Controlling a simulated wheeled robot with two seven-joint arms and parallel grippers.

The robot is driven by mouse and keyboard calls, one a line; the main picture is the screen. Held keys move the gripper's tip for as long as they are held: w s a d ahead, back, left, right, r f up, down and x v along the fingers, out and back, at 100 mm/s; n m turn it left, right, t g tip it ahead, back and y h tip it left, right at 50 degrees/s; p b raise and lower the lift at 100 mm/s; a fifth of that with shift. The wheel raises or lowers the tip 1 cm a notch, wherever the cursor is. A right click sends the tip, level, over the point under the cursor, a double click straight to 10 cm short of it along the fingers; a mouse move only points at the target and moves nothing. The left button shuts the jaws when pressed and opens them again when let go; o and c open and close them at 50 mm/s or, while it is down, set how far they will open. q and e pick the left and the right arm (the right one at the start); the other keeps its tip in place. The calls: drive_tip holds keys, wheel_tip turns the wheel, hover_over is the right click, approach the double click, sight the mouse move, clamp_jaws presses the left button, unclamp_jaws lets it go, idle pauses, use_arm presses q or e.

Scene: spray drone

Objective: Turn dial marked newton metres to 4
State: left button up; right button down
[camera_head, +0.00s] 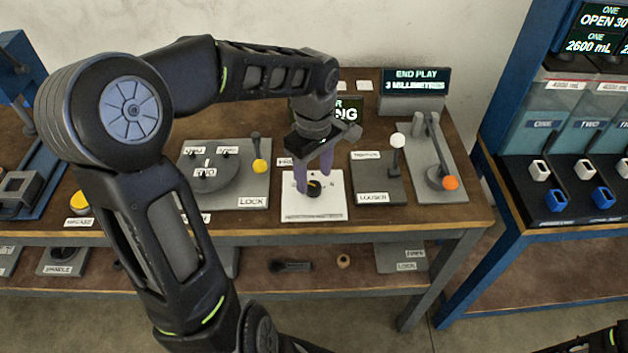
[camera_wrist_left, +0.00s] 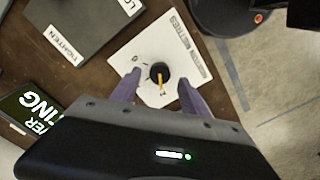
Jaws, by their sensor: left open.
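The dial is a black knob (camera_head: 314,187) with a yellow pointer, in the middle of a white plate (camera_head: 313,209) on the wooden bench. In the left wrist view the knob (camera_wrist_left: 159,72) shows its yellow pointer, and the white plate (camera_wrist_left: 150,40) carries small lettering along its edge, too small to read surely. My left gripper (camera_head: 315,184) points down over the plate. Its purple fingers (camera_wrist_left: 157,92) are open, one on each side of the knob, with gaps between them and it. My right gripper is not clearly seen; a dark arm part shows at the bottom right.
A plate with a yellow-knobbed lever (camera_head: 260,166) stands left of the dial plate. A white-knobbed lever (camera_head: 397,141) and an orange-knobbed lever (camera_head: 450,183) stand to the right. A sign (camera_head: 415,79) reads "END PLAY 3 MILLIMETRES". A blue-framed dispenser bench (camera_head: 495,215) stands further right.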

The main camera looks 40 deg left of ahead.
sight(314, 186)
use_arm(q)
drive_tip(key=shift+f, duration=1.5)
drive_tip(key=shift+c, duration=0.4)
clamp_jaws()
